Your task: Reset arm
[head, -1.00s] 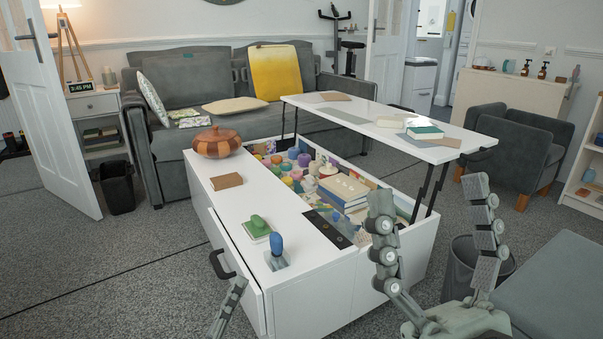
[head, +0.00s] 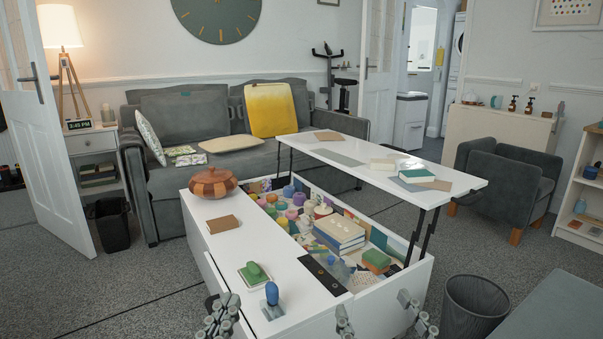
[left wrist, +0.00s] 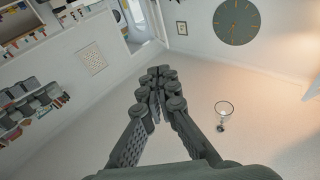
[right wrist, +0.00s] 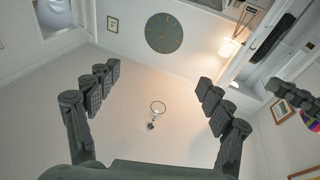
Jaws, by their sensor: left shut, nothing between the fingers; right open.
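My left gripper (head: 222,316) is low at the bottom of the head view, in front of the white coffee table (head: 232,262). In the left wrist view its fingers (left wrist: 158,78) meet at the tips, shut and empty. My right gripper (head: 380,312) is at the bottom of the head view, by the table's near right end. Its two fingers stand wide apart with nothing between them, as the right wrist view also shows (right wrist: 158,80). Both wrist cameras look up at the ceiling, a lamp and a wall clock (right wrist: 164,33). Most of both arms is out of sight.
The table's raised top (head: 300,147) carries books and flat sheets. Its open compartment holds craft items, books (head: 338,232) and a green-topped block (head: 376,260). A lidded bowl (head: 213,183) and stamps (head: 272,293) sit on the fixed top. A bin (head: 474,305) stands right.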

